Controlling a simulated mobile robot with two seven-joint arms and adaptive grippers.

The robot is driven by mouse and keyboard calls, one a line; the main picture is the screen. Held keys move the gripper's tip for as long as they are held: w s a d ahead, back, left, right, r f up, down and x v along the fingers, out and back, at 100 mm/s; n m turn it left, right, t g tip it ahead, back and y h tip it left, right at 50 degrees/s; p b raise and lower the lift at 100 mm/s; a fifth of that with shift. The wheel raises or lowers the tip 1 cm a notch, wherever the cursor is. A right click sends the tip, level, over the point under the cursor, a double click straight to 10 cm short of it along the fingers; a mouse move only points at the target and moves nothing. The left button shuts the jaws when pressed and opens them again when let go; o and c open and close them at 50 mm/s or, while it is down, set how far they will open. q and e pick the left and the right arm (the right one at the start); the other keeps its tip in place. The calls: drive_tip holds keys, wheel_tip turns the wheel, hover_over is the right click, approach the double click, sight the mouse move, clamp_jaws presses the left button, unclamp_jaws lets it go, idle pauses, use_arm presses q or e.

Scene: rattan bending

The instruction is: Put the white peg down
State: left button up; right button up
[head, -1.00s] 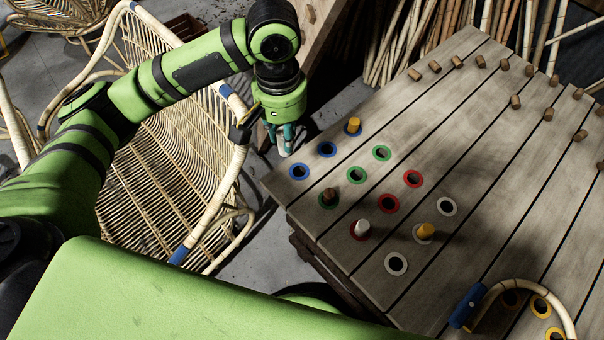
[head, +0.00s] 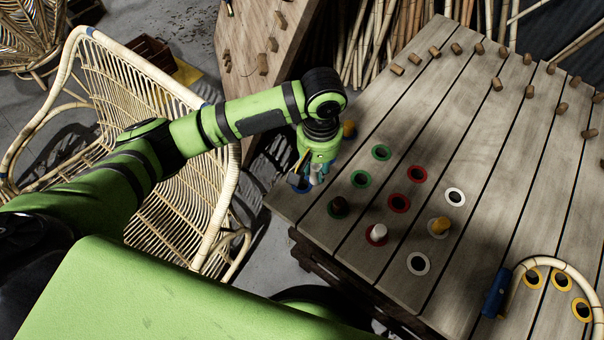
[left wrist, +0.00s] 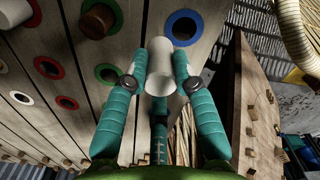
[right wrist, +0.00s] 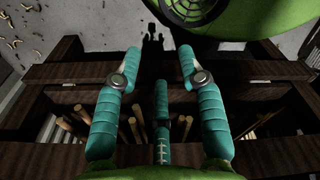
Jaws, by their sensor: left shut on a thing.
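My left gripper (head: 308,180) is shut on a white peg (left wrist: 159,68) and hangs over the left edge of the slatted table. The peg also shows between its fingers in the head view (head: 316,172). In the left wrist view an empty blue-ringed hole (left wrist: 184,27) lies just beside the peg's top end in the picture; the peg looks apart from it. Another white peg (head: 379,232) stands in a red-ringed hole. My right gripper (right wrist: 158,75) is open and empty in the right wrist view, above dark wooden beams.
A bent rattan piece (head: 555,266) lies at right. A rattan chair (head: 180,215) stands left.

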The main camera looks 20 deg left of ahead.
use_arm(q)
drive_tip(key=shift+s+a+f+p, duration=0.1)
drive_tip(key=shift+a+f, duration=0.45)
drive_tip(key=shift+f, duration=0.45)
drive_tip(key=shift+w+a+f+p, duration=0.15)
drive_tip(key=shift+a+f, duration=0.45)
drive_tip(key=shift+f, duration=0.4)
drive_tip(key=shift+s+a+f+p, duration=0.15)
drive_tip(key=shift+a+f, duration=0.4)
drive_tip(key=shift+f, duration=0.45)
drive_tip(key=o, duration=1)
drive_tip(key=shift+f, duration=0.1)
wheel_tip(320, 180, up, 12)
drive_tip(key=shift+r+b, duration=0.15)
drive_tip(key=shift+b, duration=0.25)
